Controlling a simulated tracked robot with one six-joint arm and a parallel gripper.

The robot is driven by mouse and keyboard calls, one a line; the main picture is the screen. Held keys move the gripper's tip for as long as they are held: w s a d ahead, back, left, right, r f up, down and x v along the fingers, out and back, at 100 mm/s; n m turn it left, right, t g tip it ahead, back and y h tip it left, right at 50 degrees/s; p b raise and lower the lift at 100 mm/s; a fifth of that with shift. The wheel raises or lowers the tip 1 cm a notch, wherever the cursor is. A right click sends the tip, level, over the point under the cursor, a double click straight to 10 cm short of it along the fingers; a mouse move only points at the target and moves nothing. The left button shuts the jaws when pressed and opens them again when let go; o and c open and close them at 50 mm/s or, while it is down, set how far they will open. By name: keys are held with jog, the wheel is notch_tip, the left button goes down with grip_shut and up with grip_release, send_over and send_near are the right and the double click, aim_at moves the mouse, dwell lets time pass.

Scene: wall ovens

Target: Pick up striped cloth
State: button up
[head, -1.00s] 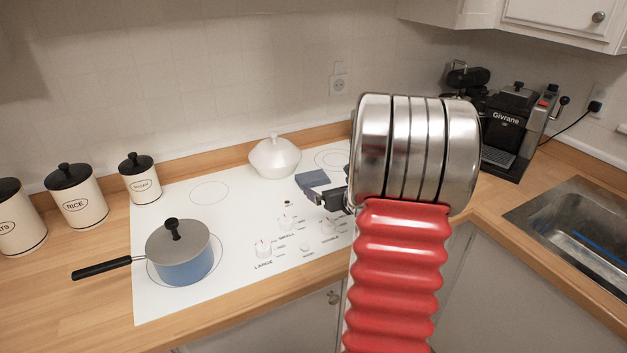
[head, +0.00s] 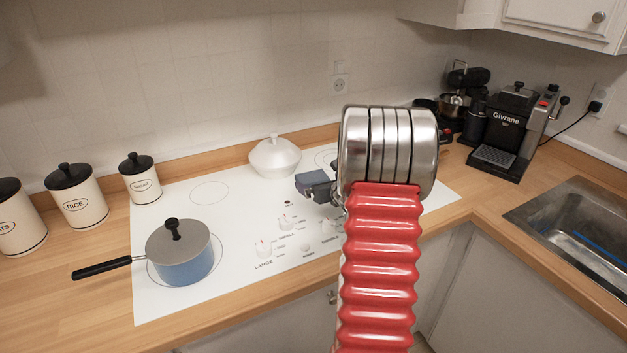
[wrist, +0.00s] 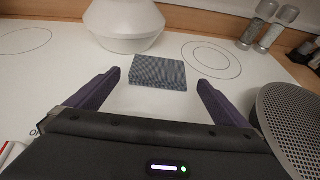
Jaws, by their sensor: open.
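The cloth (wrist: 158,72) is a folded blue-grey block lying flat on the white cooktop, in front of a white lidded pot (wrist: 125,22). Stripes are too faint to make out. My gripper (wrist: 159,82) is open and empty, its two purple fingers apart with the cloth just beyond and between their tips. In the head view the cloth (head: 309,179) shows left of my arm, partly covered by a finger; the rest of the gripper is mostly hidden behind the arm.
A blue saucepan with a lid (head: 180,255) stands at the front left of the cooktop. The white pot (head: 275,158) is close behind the cloth. Shakers (wrist: 265,28) stand at the back right. A coffee machine (head: 508,130) and a sink (head: 580,225) are at right.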

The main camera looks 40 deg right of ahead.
aim_at(315, 178)
jog(key=shift+x, duration=2.6)
jog(key=shift+c, duration=0.5)
jog(key=c, duration=0.8)
jog(key=shift+r, duration=0.15)
notch_tip(315, 178, up, 10)
jog(key=shift+f, duration=0.1)
